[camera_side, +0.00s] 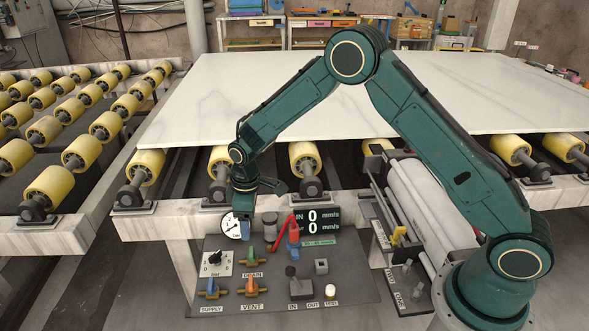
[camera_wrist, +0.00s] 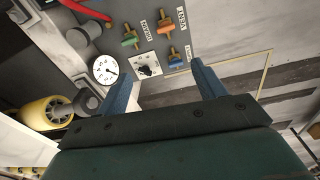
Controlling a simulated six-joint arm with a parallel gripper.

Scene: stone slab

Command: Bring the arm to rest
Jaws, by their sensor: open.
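My gripper (camera_wrist: 165,95) shows in the wrist view as two blue fingers set wide apart, with nothing between them. In the side view, my gripper (camera_side: 246,222) hangs at the end of my bent green arm, in front of the slab's near edge and over the back of the control panel (camera_side: 225,290). It is close to the round gauge (camera_side: 231,225), which it partly overlaps in the picture. Whether it touches anything there I cannot tell.
A white stone slab (camera_side: 250,90) lies on yellow rollers (camera_side: 305,155). The panel carries a knob (camera_side: 214,258), a red lever (camera_side: 285,228) and several coloured valves (camera_wrist: 130,42). Another roller conveyor (camera_side: 50,185) stands at left. Shelves (camera_side: 330,25) line the back.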

